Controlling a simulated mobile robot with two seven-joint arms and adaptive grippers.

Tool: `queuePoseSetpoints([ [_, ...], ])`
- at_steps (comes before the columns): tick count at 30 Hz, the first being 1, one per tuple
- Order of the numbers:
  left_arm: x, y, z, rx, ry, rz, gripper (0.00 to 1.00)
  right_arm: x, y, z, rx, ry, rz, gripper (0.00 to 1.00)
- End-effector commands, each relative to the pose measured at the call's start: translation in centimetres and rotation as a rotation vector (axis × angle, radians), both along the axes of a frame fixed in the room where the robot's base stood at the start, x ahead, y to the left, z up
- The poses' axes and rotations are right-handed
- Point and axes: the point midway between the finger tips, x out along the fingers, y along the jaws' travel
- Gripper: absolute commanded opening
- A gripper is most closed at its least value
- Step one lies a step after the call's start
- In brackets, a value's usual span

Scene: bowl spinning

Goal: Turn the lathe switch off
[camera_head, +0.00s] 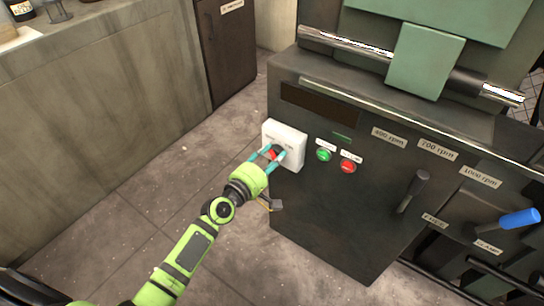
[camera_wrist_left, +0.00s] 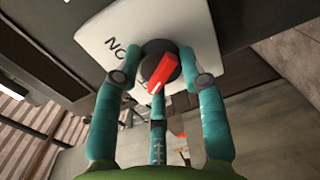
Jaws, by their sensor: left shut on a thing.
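The lathe switch is a white plate (camera_head: 286,137) on the left end of the lathe's dark front panel. In the left wrist view its round dark knob with a red pointer (camera_wrist_left: 166,72) stands out from the white plate (camera_wrist_left: 150,25). My left gripper (camera_head: 268,153) reaches the switch from the lower left, and its teal fingers (camera_wrist_left: 155,80) are closed around the knob. The red pointer slants toward the lower left in the wrist view. Lettering on the plate is partly covered by a finger. My right gripper is not in view.
A green button (camera_head: 323,155) and a red button (camera_head: 348,167) sit just right of the switch. A dark lever (camera_head: 413,190) and a blue-handled lever (camera_head: 518,219) stick out further right. A counter (camera_head: 100,90) stands at the left, with open floor (camera_head: 180,170) between.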

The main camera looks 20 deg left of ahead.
Motion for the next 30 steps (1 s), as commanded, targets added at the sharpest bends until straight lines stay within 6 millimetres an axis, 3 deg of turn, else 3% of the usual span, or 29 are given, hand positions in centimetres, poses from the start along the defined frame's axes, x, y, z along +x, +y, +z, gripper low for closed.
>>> queuePoseSetpoints([
  [1, 0.39, 0.73, 0.64, -0.027, -0.007, 0.017, 0.08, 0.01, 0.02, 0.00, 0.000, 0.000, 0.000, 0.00],
  [12, 0.39, 0.75, 0.51, -0.169, 0.040, 0.016, 0.09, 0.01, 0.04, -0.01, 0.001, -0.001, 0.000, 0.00],
  [28, 0.35, 0.75, 0.41, -0.193, 0.049, 0.017, 0.09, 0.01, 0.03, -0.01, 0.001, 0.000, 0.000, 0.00],
  [29, 0.35, 0.75, 0.41, -0.193, 0.049, 0.017, 0.45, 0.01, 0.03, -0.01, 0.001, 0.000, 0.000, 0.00],
  [30, 0.35, 0.73, 0.39, -0.192, 0.050, 0.016, 0.61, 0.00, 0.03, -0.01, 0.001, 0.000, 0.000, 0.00],
])
